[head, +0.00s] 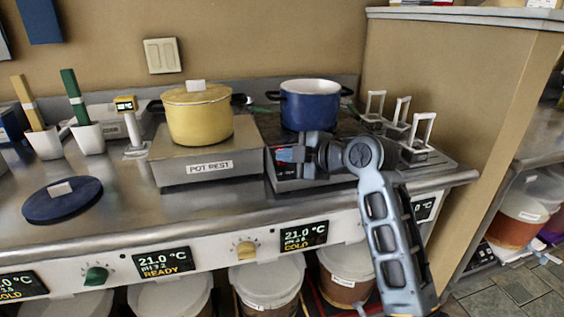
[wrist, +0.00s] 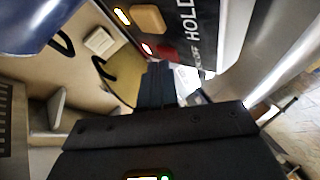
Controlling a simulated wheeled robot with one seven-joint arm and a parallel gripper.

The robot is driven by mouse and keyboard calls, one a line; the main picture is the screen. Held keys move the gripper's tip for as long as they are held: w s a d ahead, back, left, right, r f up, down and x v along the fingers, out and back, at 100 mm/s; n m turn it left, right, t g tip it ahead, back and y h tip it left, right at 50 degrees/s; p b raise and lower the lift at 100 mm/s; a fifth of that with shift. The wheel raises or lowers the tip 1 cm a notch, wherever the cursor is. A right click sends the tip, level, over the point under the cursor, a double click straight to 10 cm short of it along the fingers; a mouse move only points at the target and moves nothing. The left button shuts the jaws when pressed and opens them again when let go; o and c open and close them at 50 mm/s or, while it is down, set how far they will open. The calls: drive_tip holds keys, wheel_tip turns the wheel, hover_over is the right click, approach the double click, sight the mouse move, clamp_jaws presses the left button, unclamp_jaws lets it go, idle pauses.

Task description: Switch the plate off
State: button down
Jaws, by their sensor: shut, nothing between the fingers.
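The hot plate (head: 283,181) stands at the right of the steel counter with a blue pot (head: 306,107) on it. My gripper (head: 284,155) is at the plate's front panel, shut and empty, and hides part of that panel. In the wrist view the closed dark fingers (wrist: 156,82) point at the black control panel (wrist: 192,22). A red button (wrist: 167,52) is just beyond the fingertips, with a small lit lamp (wrist: 147,49) beside it. A beige button (wrist: 148,18) with another lit lamp is further along. I cannot tell whether the fingertips touch the red button.
A yellow lidded pot (head: 199,115) sits on the pot rest (head: 205,165), left of the plate. Metal frames (head: 402,110) stand to the right of the plate. A blue lid (head: 62,201) lies at the left. Buckets (head: 268,277) stand below the counter.

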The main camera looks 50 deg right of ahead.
drive_tip(key=shift+s+a+r+p, duration=0.25)
drive_tip(key=shift+s+r+p, duration=0.1)
drive_tip(key=shift+r+p, duration=0.3)
drive_tip(key=shift+r, duration=0.1)
wheel_tip(320, 180, up, 5)
drive_tip(key=s+a+p, duration=0.1)
drive_tip(key=s+p, duration=0.1)
drive_tip(key=p, duration=0.1)
drive_tip(key=shift+s+a+r+p, duration=0.15)
drive_tip(key=shift+s+a+p, duration=0.05)
drive_tip(key=shift+a+p, duration=0.15)
idle(0.9)
